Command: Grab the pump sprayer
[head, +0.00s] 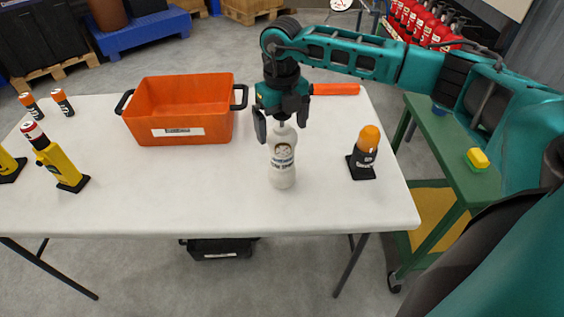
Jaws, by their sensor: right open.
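A white bottle (282,165) with a printed label stands upright on the table, right of its middle. It looks like the pump sprayer, but its top is hidden by my gripper. My right gripper (281,127) points down from above with its fingers open. One finger is to the left of the bottle's top and one to the right. I cannot tell whether either finger touches it. My left gripper is not in view.
An orange bin (182,100) stands left of my gripper. An orange-topped black canister (363,155) stands to the right of the bottle. Yellow devices (62,165) stand at the left of the white table (190,205). A green cart (440,140) is at right.

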